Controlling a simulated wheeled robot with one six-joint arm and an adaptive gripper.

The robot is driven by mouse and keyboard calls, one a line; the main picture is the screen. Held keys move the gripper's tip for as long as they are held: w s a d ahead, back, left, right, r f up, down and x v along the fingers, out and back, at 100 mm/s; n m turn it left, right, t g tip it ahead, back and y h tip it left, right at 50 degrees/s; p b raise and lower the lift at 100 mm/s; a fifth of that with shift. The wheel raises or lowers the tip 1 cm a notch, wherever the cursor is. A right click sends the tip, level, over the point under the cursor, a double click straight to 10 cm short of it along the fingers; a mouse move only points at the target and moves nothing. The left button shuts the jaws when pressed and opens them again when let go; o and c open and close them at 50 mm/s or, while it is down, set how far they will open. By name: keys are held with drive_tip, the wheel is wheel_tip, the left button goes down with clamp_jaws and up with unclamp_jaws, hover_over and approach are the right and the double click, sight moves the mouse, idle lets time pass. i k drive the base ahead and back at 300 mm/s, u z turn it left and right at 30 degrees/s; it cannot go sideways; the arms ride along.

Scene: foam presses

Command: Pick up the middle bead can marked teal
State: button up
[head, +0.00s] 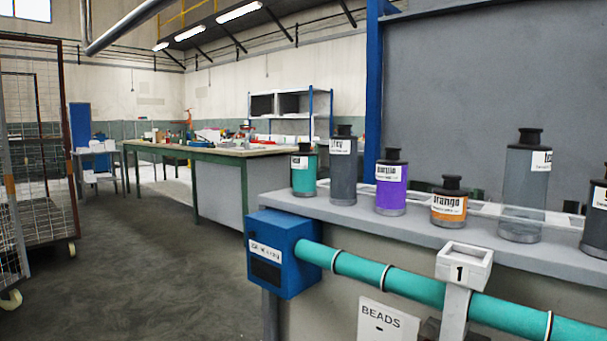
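A can with a teal body, a dark cap and a white label (303,175) stands upright on a grey ledge (385,222), the leftmost of a row of cans. Its label is too small to read surely. It is shorter than the grey can (343,182) just to its right and stands apart from my gripper, which is not in view. No other can in view has a teal body.
Along the ledge stand a purple can (391,197), a short orange can (449,210), a tall grey can (524,190) and a can cut by the right edge (597,228). A teal pipe (390,276) and blue box (284,250) front the ledge.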

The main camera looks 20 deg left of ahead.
sight(305, 162)
drive_tip(key=u, duration=2.5)
drive_tip(key=i, duration=2.65)
drive_tip(key=z, duration=3.1)
